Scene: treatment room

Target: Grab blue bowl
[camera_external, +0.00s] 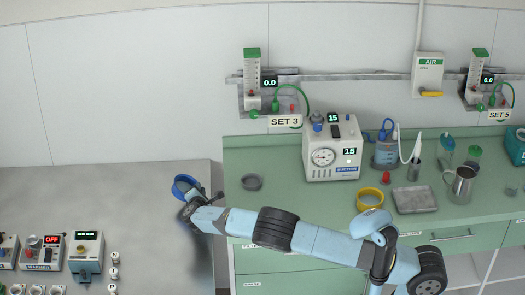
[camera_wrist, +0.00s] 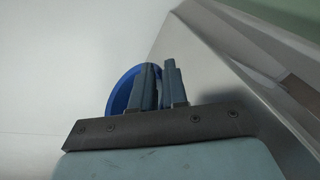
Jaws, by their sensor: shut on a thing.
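The blue bowl (camera_external: 181,186) is at my gripper's end, above the right edge of the grey metal table in the external view. In the wrist view the bowl (camera_wrist: 120,92) shows as a blue curved rim behind and left of the fingers. My gripper (camera_external: 192,196) is shut on the bowl's rim, and the two fingers (camera_wrist: 163,86) stand close together in the wrist view. The bowl appears tilted. The fingers hide part of it.
The grey metal table (camera_external: 120,190) has several control boxes (camera_external: 85,250) at its front left. The green counter (camera_external: 290,195) holds a suction machine (camera_external: 332,152), a grey bowl (camera_external: 252,182), a yellow bowl (camera_external: 370,199), a metal tray (camera_external: 414,200) and a metal jug (camera_external: 461,184).

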